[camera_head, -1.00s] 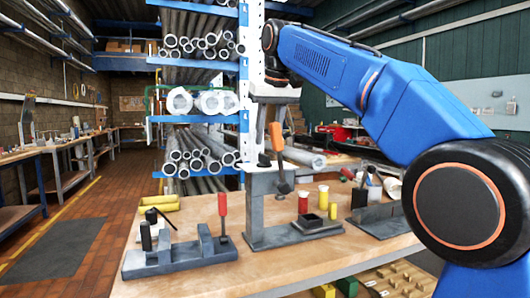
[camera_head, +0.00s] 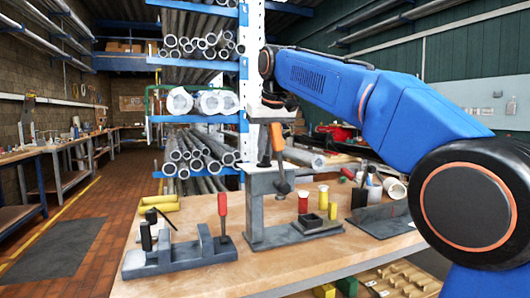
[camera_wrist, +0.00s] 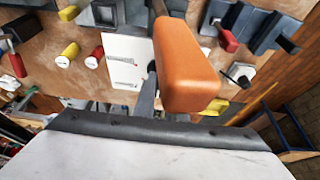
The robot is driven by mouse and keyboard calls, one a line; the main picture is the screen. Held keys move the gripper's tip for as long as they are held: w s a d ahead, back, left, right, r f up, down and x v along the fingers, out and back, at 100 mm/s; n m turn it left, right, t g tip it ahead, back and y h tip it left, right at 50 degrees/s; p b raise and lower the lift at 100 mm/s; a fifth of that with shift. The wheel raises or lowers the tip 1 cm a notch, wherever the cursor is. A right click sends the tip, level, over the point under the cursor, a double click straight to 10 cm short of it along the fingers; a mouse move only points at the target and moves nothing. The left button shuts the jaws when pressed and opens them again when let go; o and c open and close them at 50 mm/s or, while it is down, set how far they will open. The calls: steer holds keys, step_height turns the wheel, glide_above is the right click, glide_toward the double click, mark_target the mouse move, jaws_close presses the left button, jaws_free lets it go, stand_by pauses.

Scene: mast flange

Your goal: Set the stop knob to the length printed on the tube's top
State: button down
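A toggle-clamp press with an orange handle (camera_head: 277,137) stands mid-bench. My gripper (camera_head: 270,120) hangs just above it; its fingertips are not clear. In the wrist view the orange handle (camera_wrist: 190,65) looms close, near the pale plate on my gripper. A red tube (camera_head: 303,199) and a yellow tube (camera_head: 323,195) stand right of the press. Their pale tops show in the wrist view, on the red tube (camera_wrist: 95,58) and a yellow tube (camera_wrist: 66,55), but I cannot read a length.
A grey fixture (camera_head: 180,257) with a red handle (camera_head: 222,207) sits at the bench's left. A printed white card (camera_wrist: 124,62) lies on the bench. A shallow square block (camera_head: 308,222) and an angled grey plate (camera_head: 385,220) are to the right. Stocked tube racks stand behind.

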steer(key=shift+a+m+h, duration=0.1)
steer(key=shift+m+h, duration=0.5)
steer(key=shift+m, duration=0.9)
steer(key=c, duration=1.8)
jaws_free()
